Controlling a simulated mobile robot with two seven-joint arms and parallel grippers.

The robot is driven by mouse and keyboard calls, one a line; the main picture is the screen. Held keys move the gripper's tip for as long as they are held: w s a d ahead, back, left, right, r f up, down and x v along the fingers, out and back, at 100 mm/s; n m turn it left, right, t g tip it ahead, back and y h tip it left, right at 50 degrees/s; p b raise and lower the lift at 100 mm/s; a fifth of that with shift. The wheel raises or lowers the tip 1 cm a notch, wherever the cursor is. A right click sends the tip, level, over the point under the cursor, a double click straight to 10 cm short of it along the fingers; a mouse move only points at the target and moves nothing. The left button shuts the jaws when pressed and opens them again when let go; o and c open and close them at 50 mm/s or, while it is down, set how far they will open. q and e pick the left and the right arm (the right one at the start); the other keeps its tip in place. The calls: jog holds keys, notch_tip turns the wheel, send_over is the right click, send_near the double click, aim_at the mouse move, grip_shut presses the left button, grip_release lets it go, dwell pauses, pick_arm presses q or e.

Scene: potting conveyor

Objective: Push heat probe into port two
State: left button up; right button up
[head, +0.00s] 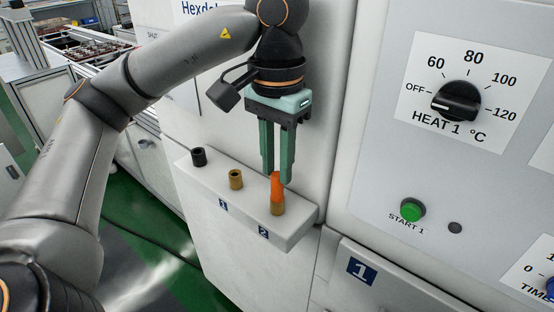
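The orange heat probe (277,190) stands upright at port two (278,209), the brass socket by the "2" label. Its lower end meets the socket's mouth; how deep it sits is hidden. My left gripper (277,176) comes down from above with its two green fingers close together. The fingertips are shut on the probe's narrow top, one on each side. My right gripper is not in view.
Port one (236,179), an empty-looking brass socket, and a black socket (199,157) stand left of port two on the white ledge (295,228). The panel at right has a heat dial (456,101) and a green start button (412,209).

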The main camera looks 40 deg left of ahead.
aim_at(277, 174)
pick_arm(q)
jog(key=o, duration=0.4)
jog(key=shift+o, duration=0.2)
notch_tip(277, 174, up, 13)
jog(key=p, duration=0.5)
jog(key=shift+f+p, duration=0.2)
jog(key=shift+p, duration=0.1)
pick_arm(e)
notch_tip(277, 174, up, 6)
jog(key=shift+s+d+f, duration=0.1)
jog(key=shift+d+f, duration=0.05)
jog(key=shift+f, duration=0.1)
